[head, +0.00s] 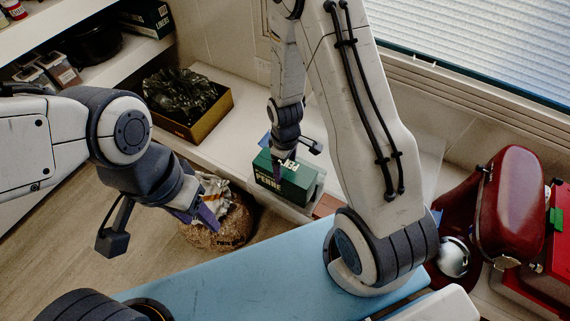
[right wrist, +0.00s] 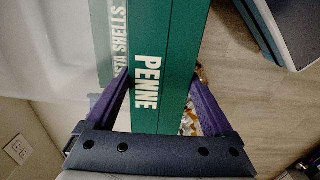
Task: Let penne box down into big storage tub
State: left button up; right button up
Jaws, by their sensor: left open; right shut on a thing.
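The green penne box (head: 284,182) is between the fingers of my right gripper (head: 287,160), which is shut on it. In the right wrist view the box (right wrist: 165,60) fills the space between the purple fingers, its PENNE lettering showing. A pale, see-through tub (head: 312,205) shows around the box's lower right side. The box looks at or within its rim; I cannot tell whether it touches the bottom. My left gripper (head: 207,216) is open, over a round brown container with a bag in it, away from the tub.
A grey-green pasta shells box (right wrist: 118,42) lies close beside the penne box. The brown container (head: 215,232) stands left of the tub. An open brown box with dark contents (head: 190,105) sits on the white ledge behind. A red stand mixer (head: 508,195) is at the right.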

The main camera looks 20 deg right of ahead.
jog(key=shift+f+b, duration=2.65)
jog(key=shift+f, duration=1.9)
jog(key=o, duration=1.3)
jog(key=shift+r, duration=0.1)
notch_tip(320, 180, up, 10)
jog(key=p, duration=0.4)
jog(key=shift+f, duration=0.25)
jog(key=shift+r, duration=0.4)
